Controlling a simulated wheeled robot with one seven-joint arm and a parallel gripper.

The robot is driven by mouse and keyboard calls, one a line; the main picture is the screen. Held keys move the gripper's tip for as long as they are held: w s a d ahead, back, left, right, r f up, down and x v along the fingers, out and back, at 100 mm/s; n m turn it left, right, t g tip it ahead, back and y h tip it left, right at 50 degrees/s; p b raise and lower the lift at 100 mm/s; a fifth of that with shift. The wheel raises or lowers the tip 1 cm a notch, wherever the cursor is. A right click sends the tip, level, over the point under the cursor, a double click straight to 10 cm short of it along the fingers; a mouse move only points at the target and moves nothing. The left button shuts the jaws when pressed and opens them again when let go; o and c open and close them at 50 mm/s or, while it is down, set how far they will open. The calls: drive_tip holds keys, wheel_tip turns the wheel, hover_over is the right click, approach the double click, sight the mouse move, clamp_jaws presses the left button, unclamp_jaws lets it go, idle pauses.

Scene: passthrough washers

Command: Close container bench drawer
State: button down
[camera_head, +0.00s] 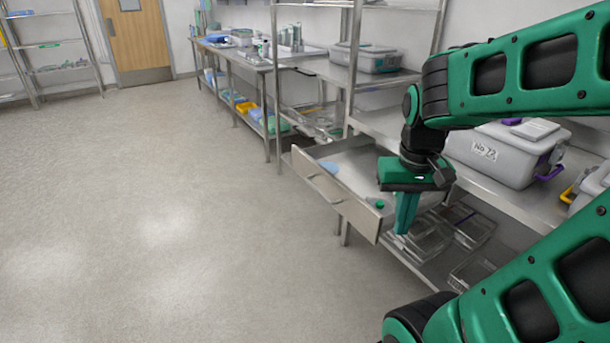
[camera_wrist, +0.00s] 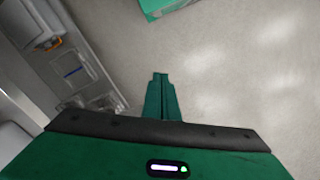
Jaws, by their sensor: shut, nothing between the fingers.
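The bench drawer (camera_head: 335,194) is pulled out from under the metal bench (camera_head: 505,195) in the head view. Its pale front panel faces the floor area at the left. Inside it lie a light blue item and a small green item. My gripper (camera_head: 402,232) points down just right of the drawer's near front corner, with its fingers together and empty. Any contact with the drawer cannot be told. In the wrist view my closed gripper (camera_wrist: 160,76) is over the floor, and the drawer is not clearly visible there.
A grey lidded box (camera_head: 505,155) marked No 72 stands on the bench. Clear trays (camera_head: 425,238) lie on the lower shelf below the drawer. Another grey box (camera_head: 368,59) is on the shelving behind. The floor (camera_head: 150,210) at the left is clear.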

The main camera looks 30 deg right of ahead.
drive_tip(key=w+d+f+n+t+h, duration=0.1)
drive_tip(key=w+d+h, duration=0.1)
drive_tip(key=w, duration=1.1)
drive_tip(key=w+d+f+n+t+h, duration=0.1)
drive_tip(key=w, duration=1.2)
drive_tip(key=w+a+f+n+t+h, duration=0.1)
drive_tip(key=w+a+f, duration=0.15)
drive_tip(key=w, duration=0.45)
drive_tip(key=w+a+f+n+t, duration=0.1)
drive_tip(key=w+a+f, duration=0.15)
drive_tip(key=w, duration=0.45)
drive_tip(key=w+a+f+n+t+h, duration=0.1)
drive_tip(key=w+f, duration=0.3)
drive_tip(key=w, duration=0.4)
approach(305, 172)
drive_tip(key=f, duration=0.1)
drive_tip(key=d+f, duration=0.1)
drive_tip(key=f, duration=0.1)
drive_tip(key=d+f, duration=0.1)
drive_tip(key=shift+s+f, duration=0.25)
drive_tip(key=shift+s, duration=0.05)
